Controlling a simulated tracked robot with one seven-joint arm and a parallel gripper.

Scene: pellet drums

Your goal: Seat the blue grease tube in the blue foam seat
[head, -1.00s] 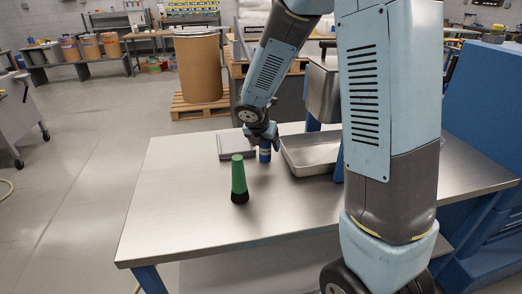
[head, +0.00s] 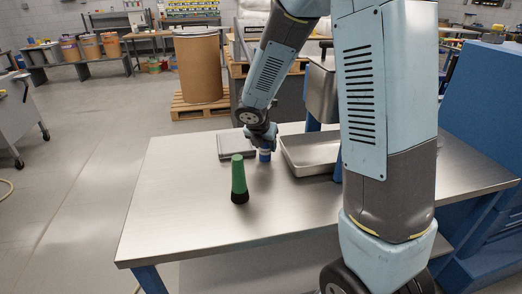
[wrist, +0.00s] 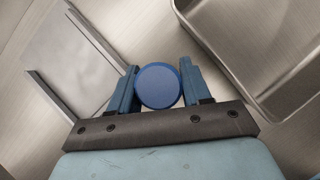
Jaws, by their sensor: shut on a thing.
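The blue grease tube (head: 265,155) stands upright on the steel table (head: 180,205), between a flat grey plate and a metal tray. Its lower part shows in the head view, with a pale band below the jaws. In the wrist view its round blue top (wrist: 158,86) sits between the two fingers. My gripper (head: 264,141) points down and is shut on the tube; it also shows in the wrist view (wrist: 157,80). I cannot make out a blue foam seat in either view.
A green cone-shaped tube (head: 239,178) with a black base stands nearer the front. The grey plate (head: 230,146) lies left of my gripper, and the shallow metal tray (head: 310,155) lies close on the right. The table's front left is clear.

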